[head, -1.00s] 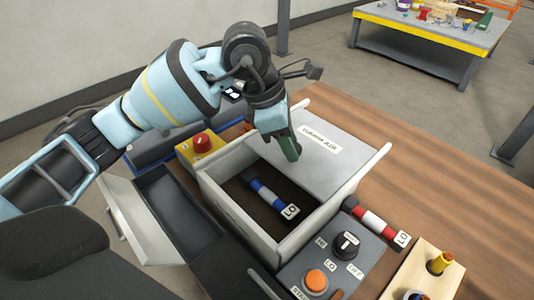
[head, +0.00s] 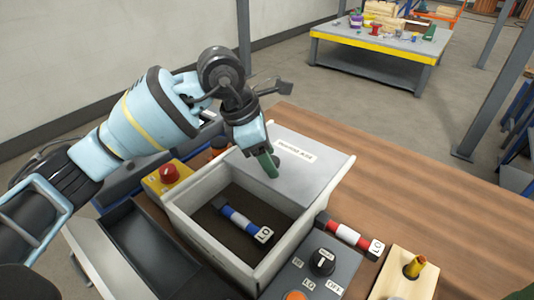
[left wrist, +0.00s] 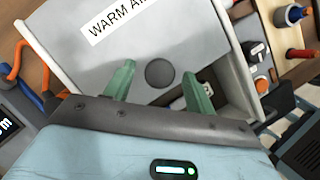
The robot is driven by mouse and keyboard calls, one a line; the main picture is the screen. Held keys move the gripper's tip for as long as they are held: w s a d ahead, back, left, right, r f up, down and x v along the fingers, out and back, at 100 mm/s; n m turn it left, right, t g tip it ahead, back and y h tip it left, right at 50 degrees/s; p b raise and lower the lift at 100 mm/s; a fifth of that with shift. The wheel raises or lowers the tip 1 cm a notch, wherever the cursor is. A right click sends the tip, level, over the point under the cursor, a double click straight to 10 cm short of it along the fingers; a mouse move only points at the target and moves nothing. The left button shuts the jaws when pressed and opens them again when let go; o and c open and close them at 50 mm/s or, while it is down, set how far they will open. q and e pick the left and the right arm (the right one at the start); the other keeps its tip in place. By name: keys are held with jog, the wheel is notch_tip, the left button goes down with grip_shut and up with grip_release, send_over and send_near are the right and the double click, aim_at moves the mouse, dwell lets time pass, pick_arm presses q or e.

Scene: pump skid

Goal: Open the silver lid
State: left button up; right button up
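The silver lid (head: 290,165), a flat grey plate labelled "WARM AIR", covers the far part of a pale open-topped box (head: 205,240). The near part of the box is uncovered. A blue-and-white cylinder (head: 240,220) tagged "LO" lies inside. My left gripper (head: 268,165) is at the lid's near edge, by a dark round knob. In the left wrist view, its green fingers (left wrist: 158,70) are apart, with the knob (left wrist: 159,73) between and clear of them. The lid (left wrist: 100,62) also shows there. A green piece at the head view's bottom right corner may be my right fingertip.
A red-and-white cylinder (head: 350,235) and a grey control box with a black knob (head: 322,262) are right of the box. A yellow box with a red button (head: 169,175) is to its left. The wooden table (head: 420,220) is clear at the right.

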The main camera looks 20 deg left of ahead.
pick_arm(q)
jog(key=v, duration=0.7)
jog(key=shift+r, duration=0.4)
jog(key=shift+a, duration=0.1)
